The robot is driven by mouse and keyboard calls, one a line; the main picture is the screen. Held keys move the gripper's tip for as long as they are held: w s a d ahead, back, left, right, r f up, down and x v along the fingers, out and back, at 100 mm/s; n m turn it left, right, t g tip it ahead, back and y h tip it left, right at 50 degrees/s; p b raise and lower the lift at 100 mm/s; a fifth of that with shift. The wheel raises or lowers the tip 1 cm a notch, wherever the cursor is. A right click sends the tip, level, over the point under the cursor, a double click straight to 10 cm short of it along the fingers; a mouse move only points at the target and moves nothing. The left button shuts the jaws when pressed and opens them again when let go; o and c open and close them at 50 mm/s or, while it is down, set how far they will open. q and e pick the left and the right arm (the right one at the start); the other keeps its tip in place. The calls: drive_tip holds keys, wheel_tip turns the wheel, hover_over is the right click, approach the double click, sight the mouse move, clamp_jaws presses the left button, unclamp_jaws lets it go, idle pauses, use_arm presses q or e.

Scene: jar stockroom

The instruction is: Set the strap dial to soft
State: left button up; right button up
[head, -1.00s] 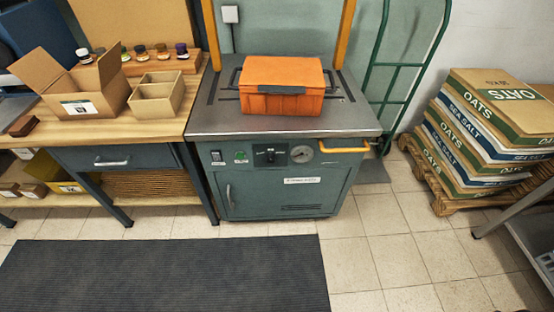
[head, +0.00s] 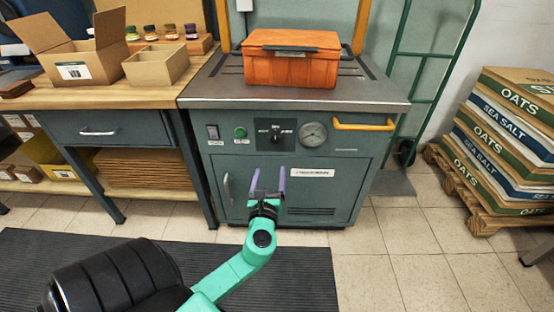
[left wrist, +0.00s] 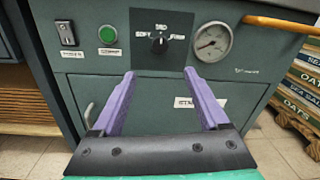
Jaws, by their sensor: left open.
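The strap dial (head: 277,131) is a small dark knob on a black plate on the front of the green strapping machine (head: 345,185). In the left wrist view the dial (left wrist: 158,44) has small white labels at its left, top and right, too small to read surely. I cannot tell its setting for certain. My left gripper (head: 269,176) is open and empty, its two purple fingers apart and pointing at the machine front below the dial. In the left wrist view the fingers (left wrist: 158,76) sit below the dial, not touching it. My right gripper is not in view.
Beside the dial are a green button (left wrist: 108,35), a switch (left wrist: 66,33) and a round gauge (left wrist: 211,43). A yellow handle (head: 364,125) sticks out at right. An orange box (head: 290,70) rests on top. A workbench (head: 100,101) stands left, stacked sacks (head: 508,140) right.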

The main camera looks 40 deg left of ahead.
sight(275, 140)
use_arm(q)
drive_tip(key=b+x, duration=0.1)
drive_tip(key=x, duration=1.2)
drive_tip(key=shift+w, duration=0.2)
drive_tip(key=shift+w+a+r, duration=0.1)
drive_tip(key=shift+w+a, duration=0.25)
drive_tip(key=shift+w, duration=0.1)
clamp_jaws()
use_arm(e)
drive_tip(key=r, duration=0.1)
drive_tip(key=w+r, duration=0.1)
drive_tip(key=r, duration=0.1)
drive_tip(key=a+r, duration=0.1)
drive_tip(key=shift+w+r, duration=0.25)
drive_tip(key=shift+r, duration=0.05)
